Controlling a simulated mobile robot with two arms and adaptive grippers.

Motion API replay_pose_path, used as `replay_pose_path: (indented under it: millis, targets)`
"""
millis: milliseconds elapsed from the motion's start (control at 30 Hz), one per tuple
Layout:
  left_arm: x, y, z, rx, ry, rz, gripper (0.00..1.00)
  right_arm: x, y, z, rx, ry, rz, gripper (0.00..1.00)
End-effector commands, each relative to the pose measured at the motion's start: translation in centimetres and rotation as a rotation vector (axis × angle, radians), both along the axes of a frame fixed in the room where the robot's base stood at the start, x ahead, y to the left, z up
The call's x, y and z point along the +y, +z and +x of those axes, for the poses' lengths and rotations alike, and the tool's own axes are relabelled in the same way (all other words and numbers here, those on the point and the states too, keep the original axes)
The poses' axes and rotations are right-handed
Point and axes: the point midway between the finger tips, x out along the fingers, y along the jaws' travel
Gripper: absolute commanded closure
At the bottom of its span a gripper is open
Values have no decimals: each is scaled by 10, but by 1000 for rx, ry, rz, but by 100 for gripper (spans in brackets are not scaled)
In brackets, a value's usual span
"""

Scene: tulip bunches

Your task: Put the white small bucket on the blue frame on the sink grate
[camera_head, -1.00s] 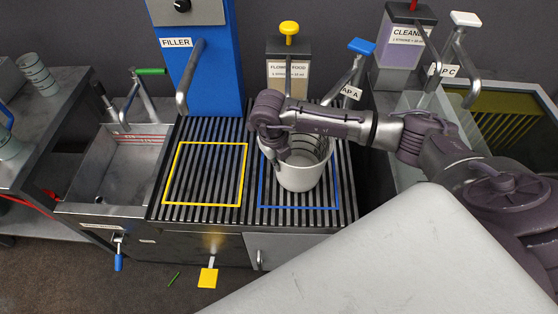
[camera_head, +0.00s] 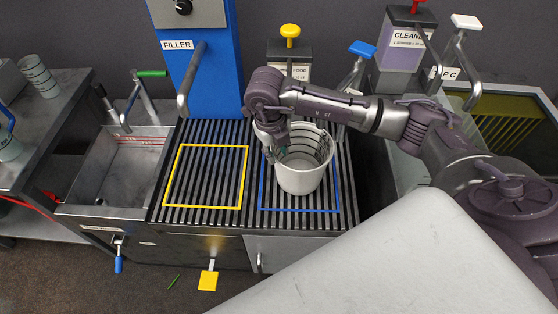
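The white small bucket (camera_head: 304,177) stands upright on the sink grate (camera_head: 210,217). Its base is inside the blue frame (camera_head: 300,210), and its open mouth faces up with dark rings showing inside. My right gripper (camera_head: 273,156) points down at the bucket's left rim. Its fingers look parted and sit very close to the rim; whether they still touch it is hard to see. My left gripper is not in view.
A yellow frame (camera_head: 204,207) on the grate to the left is empty. Behind stand the blue filler (camera_head: 205,70) with its spout and the flower food dispenser (camera_head: 290,65). A metal sink (camera_head: 118,165) is at left. A side table with buckets (camera_head: 38,76) is further left.

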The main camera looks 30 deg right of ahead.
Motion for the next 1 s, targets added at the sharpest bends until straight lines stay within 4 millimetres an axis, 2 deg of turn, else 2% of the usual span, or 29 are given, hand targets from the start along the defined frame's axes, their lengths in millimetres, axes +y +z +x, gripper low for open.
replay_pose_path:
  millis: [100,333,1000]
  targets:
    - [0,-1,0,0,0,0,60,3,24,1,-3,0,0,69]
    - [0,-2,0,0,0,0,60,6,51,0,0,0,0,69]
    - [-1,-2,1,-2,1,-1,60,7,54,-1,2,0,0,69]
